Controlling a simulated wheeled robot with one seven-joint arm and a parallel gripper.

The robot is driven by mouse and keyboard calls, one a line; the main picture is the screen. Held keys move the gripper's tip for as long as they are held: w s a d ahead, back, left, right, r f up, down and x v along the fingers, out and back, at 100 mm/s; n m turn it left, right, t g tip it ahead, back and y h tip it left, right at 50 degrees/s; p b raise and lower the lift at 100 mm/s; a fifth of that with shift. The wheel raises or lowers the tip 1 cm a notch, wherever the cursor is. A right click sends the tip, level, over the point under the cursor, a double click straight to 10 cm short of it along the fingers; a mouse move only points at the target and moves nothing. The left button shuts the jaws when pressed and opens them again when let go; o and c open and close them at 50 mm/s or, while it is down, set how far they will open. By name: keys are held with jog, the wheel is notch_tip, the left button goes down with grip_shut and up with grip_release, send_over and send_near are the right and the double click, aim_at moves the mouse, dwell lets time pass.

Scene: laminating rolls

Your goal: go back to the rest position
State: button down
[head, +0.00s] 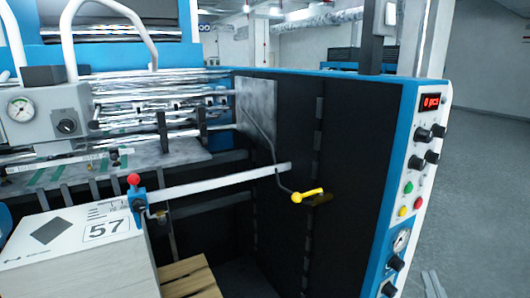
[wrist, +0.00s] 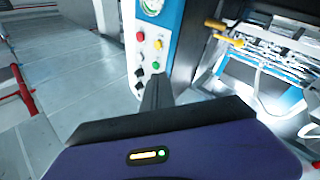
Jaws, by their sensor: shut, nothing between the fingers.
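My gripper (wrist: 156,92) shows in the wrist view as a dark, narrow pair of fingers beyond the purple hand housing. It is shut and empty. Its tips overlap the lower part of the machine's white and blue control panel (wrist: 157,40) in the picture, but I cannot tell the distance. My gripper and arm do not show in the head view. The same control panel (head: 418,170) stands at the right in the head view, with a red display, black knobs and coloured buttons.
The laminating machine has a dark side wall (head: 345,150) and a crank with a yellow handle (head: 308,195); the handle also shows in the wrist view (wrist: 228,39). A white box marked 57 (head: 85,250) is at lower left. Grey floor (head: 485,170) right of the panel is mostly open.

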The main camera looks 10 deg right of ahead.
jog(key=s+a+f+g+y, duration=0.1)
jog(key=s+a+f, duration=0.3)
jog(key=s, duration=0.5)
jog(key=s+a+f+g+y, duration=0.2)
jog(key=s+a+f, duration=0.3)
jog(key=s, duration=0.5)
jog(key=s+a+f+g+y, duration=0.2)
jog(key=s+a, duration=0.4)
jog(key=s, duration=0.3)
notch_tip(320, 180, down, 3)
jog(key=shift+s+a+r+y, duration=0.15)
jog(key=shift+s+y, duration=0.2)
jog(key=shift+y, duration=0.35)
